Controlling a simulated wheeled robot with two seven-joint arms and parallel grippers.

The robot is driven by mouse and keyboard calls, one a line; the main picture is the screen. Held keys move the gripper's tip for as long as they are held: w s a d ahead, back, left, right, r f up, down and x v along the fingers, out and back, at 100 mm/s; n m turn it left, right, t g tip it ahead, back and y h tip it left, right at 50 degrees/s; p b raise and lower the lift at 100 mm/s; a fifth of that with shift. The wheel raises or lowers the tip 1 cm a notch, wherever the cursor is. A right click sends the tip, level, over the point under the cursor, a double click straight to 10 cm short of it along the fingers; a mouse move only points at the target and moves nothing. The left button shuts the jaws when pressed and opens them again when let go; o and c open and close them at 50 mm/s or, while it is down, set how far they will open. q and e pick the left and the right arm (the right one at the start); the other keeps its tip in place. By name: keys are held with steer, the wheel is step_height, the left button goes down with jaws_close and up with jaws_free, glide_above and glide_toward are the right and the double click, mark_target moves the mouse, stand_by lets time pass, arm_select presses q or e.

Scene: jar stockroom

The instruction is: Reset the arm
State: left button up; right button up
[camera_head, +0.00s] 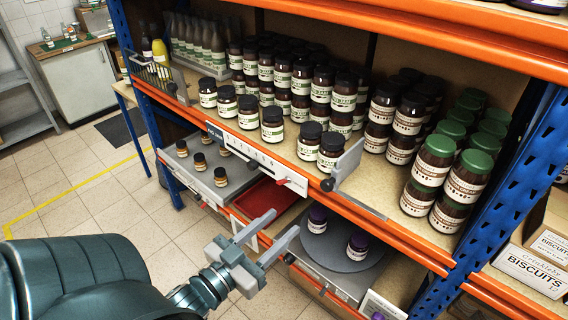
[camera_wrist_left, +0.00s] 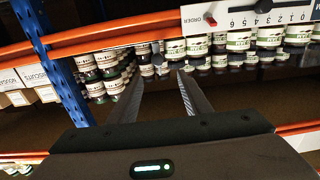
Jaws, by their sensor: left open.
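My left gripper (camera_head: 286,221) is open and empty in the head view, in front of the shelf rack over the tiled floor. Its two fingers point up and to the right, toward the gap between the upper shelf and the lower level. In the left wrist view its fingers (camera_wrist_left: 160,76) are spread, with nothing between them. Beyond them are rows of jars (camera_wrist_left: 177,47) and an orange shelf beam (camera_wrist_left: 125,38). My left arm (camera_head: 75,280) comes in from the lower left. My right gripper is in neither view.
Dark-lidded jars (camera_head: 272,124) and green-lidded jars (camera_head: 433,160) crowd the upper shelf. Below are a grey tray with small jars (camera_head: 221,177), a red tray (camera_head: 265,203) and a round grey turntable (camera_head: 325,246) with purple-lidded jars. A blue upright (camera_head: 500,215) stands at right. Open floor (camera_head: 100,200) lies left.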

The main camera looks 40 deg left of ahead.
arm_select(q)
step_height(320, 180, down, 26)
steer(key=w+a+g+y+b, duration=0.1)
steer(key=a+g, duration=0.1)
steer(key=g, duration=0.2)
steer(key=s+d+f+g+b, duration=0.1)
steer(key=s+f+g, duration=0.15)
steer(key=f, duration=0.75)
steer(key=s+d+f+g, duration=0.1)
steer(key=s+f+g, duration=0.15)
steer(key=f, duration=0.85)
steer(key=s+d+f+g+b, duration=0.1)
steer(key=s+d+f+g, duration=0.2)
steer(key=s+f, duration=1.1)
steer(key=s+d+f+m+g, duration=0.2)
steer(key=s+f+g, duration=0.3)
steer(key=s+f, duration=0.7)
steer(key=s+b, duration=0.1)
steer(key=s, duration=0.2)
steer(key=shift+d+f, duration=0.15)
steer(key=shift+f, duration=0.05)
